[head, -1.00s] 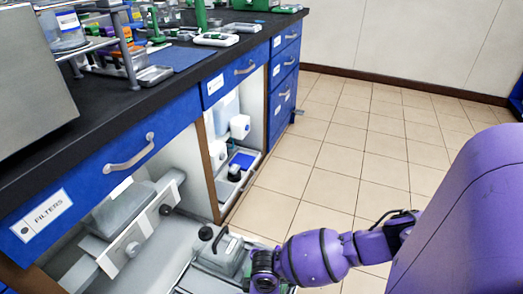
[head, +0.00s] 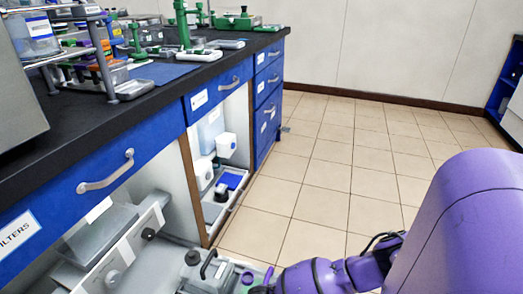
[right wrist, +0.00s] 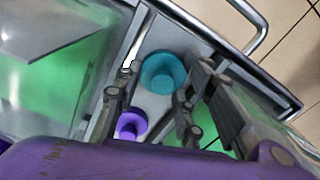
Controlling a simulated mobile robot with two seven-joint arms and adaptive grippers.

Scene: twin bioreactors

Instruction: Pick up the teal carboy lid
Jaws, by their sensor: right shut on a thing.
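The teal carboy lid (right wrist: 165,72) is a round cap with a raised centre, between the two fingers of my right gripper (right wrist: 163,84) in the right wrist view. My right gripper is shut on it. A purple round piece (right wrist: 130,124) lies close by, nearer the wrist. My left gripper is not in view.
A grey container with a black handle (head: 205,270) stands left of the gripper, beside an open cabinet. The blue-fronted bench (head: 150,125) carries racks and green stands. A tray with white bottles (head: 215,210) sits in the cabinet. Tiled floor (head: 330,170) is clear.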

